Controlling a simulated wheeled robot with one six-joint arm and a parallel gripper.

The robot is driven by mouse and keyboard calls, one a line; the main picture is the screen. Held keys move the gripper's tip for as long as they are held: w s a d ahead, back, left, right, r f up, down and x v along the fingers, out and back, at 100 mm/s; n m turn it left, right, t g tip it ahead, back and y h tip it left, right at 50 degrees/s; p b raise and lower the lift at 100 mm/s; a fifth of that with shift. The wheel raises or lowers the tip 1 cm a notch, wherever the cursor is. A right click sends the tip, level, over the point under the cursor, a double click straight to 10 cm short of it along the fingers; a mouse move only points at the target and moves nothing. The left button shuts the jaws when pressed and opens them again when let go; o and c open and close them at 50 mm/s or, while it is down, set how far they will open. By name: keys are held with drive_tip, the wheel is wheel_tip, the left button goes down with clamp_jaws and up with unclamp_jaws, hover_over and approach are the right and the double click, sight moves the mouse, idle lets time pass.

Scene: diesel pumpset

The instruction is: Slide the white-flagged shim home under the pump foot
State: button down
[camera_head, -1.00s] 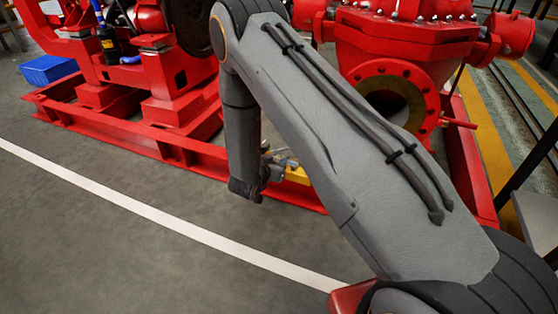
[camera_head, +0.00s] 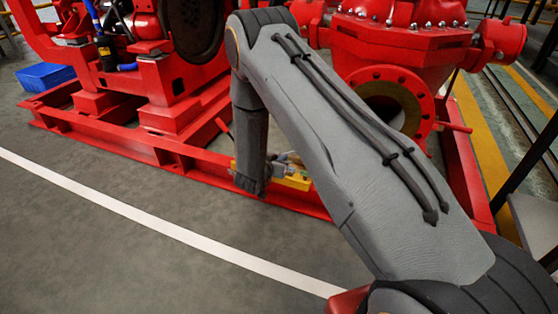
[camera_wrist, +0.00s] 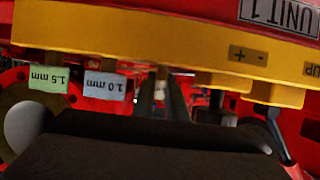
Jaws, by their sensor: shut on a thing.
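In the wrist view, the two dark fingers of my gripper (camera_wrist: 162,98) are shut on a narrow pale piece (camera_wrist: 160,84) at the middle, below a yellow tray (camera_wrist: 150,38). I cannot tell whether this is the white-flagged shim; no white flag shows clearly on it. A green tag reading 1.5 mm (camera_wrist: 49,78) and a pale blue-grey tag reading 1.0 mm (camera_wrist: 105,86) hang left of the fingers. In the head view, the yellow tray (camera_head: 296,183) is beside my wrist, and my arm hides the fingertips. The red pump (camera_head: 400,55) stands behind; its foot is hidden.
The red base frame (camera_head: 170,152) runs behind my wrist. A red wall with a UNIT 1 plate (camera_wrist: 282,14) is close in the wrist view. A blue crate (camera_head: 45,76) stands far left. The grey floor (camera_head: 110,240) in front is clear, with a white line.

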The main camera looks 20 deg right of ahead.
drive_tip(key=c, duration=1.8)
unclamp_jaws()
drive_tip(key=shift+d, duration=0.25)
drive_tip(key=shift+o, duration=0.2)
drive_tip(key=shift+a, duration=0.1)
drive_tip(key=shift+p+v, duration=1.9)
drive_tip(key=shift+v, duration=1.95)
drive_tip(key=shift+a, duration=0.1)
